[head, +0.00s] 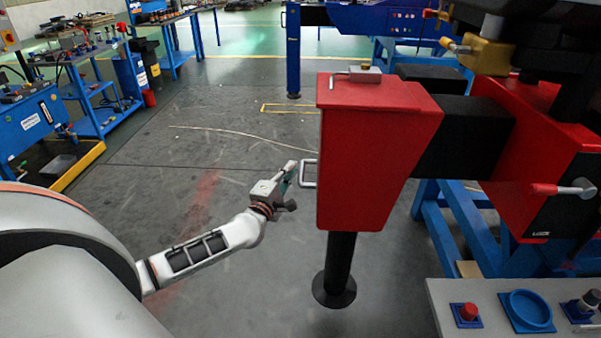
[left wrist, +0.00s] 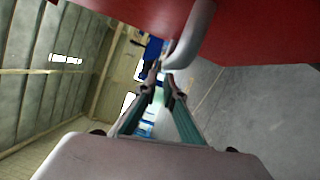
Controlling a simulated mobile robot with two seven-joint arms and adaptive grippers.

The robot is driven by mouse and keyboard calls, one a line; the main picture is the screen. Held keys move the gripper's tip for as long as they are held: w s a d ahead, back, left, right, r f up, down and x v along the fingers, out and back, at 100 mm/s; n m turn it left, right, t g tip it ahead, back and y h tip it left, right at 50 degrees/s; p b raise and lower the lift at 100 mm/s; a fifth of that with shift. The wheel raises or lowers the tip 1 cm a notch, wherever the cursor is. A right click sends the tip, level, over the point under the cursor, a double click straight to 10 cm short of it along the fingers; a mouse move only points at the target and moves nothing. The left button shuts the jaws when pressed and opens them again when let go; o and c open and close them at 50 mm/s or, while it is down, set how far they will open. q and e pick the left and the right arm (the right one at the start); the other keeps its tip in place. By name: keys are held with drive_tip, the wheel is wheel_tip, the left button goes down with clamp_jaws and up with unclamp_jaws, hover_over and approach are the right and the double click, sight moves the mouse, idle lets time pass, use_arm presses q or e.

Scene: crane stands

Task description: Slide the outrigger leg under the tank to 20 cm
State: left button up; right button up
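The outrigger leg is a red housing (head: 370,150) on a black horizontal beam (head: 462,135). A black post with a round foot (head: 335,290) comes down from it. A pale grey loop handle (head: 309,183) sticks out of its left side. The handle also shows in the left wrist view (left wrist: 192,38), just beyond my fingertips. The dark tank (head: 545,35) is at the top right, only partly in view. My left gripper (head: 291,170) is just left of the handle. In the left wrist view its fingers (left wrist: 160,88) are apart with nothing between them. My right gripper is out of view.
A second red housing (head: 535,150) with a grey, red-tipped lever stands at right. A grey control panel (head: 450,310) with a red button fills the lower right corner. Blue benches (head: 100,95) line the left. The floor left of the leg is clear.

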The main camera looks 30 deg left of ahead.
use_arm(q)
drive_tip(key=o, duration=0.3)
drive_tip(key=shift+d+f, duration=0.1)
drive_tip(key=shift+d, duration=0.2)
drive_tip(key=s+d, duration=0.1)
drive_tip(key=s, duration=0.2)
drive_tip(key=s+d, duration=0.1)
drive_tip(key=s, duration=0.3)
drive_tip(key=s+d, duration=0.1)
drive_tip(key=s, duration=0.3)
drive_tip(key=shift+f, duration=0.4)
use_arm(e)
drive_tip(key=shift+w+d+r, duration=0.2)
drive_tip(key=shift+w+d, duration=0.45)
